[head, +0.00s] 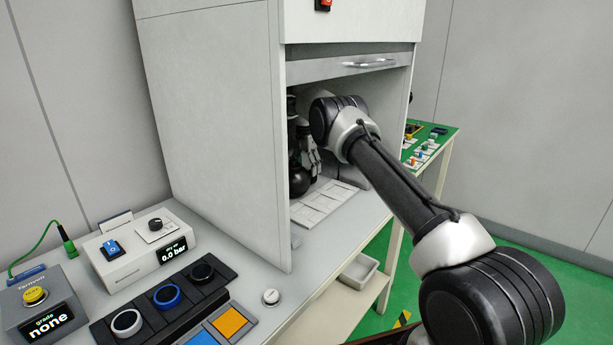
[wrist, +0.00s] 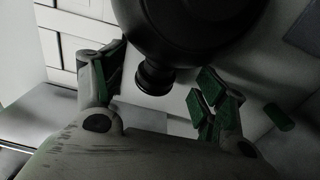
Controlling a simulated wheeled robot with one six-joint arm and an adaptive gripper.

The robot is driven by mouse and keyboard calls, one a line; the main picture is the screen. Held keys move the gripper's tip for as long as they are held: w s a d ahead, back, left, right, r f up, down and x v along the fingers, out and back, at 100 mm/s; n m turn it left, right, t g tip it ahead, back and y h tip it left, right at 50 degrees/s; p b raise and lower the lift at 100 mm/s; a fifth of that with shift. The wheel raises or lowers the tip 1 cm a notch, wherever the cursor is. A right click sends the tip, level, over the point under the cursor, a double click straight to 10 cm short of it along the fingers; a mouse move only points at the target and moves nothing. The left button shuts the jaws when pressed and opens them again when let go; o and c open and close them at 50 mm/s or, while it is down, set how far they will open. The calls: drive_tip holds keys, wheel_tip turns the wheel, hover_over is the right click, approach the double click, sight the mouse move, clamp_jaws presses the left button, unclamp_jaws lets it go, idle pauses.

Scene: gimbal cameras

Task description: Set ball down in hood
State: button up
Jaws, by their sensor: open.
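The hood (head: 215,120) is a tall pale cabinet with its front sash raised. My gripper (head: 312,158) is inside it, partly hidden by the hood's side wall and my arm. The ball (head: 299,182) is dark and round, low inside the opening beside my gripper. In the wrist view the ball (wrist: 195,25) fills the top, and its short knobbed neck (wrist: 153,80) points toward the space between the fingers. My gripper (wrist: 160,88) is open, with green-padded fingers on either side of the neck and a visible gap to the right finger.
Pale tiles (head: 322,203) cover part of the hood floor. A white pressure box (head: 135,250), a rack with rings (head: 165,297) and a small white knob (head: 271,297) stand on the bench in front. A green-topped table (head: 430,145) stands beyond the hood.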

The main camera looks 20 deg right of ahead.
wheel_tip(320, 180, up, 8)
drive_tip(key=shift+a+r, duration=0.15)
idle(0.3)
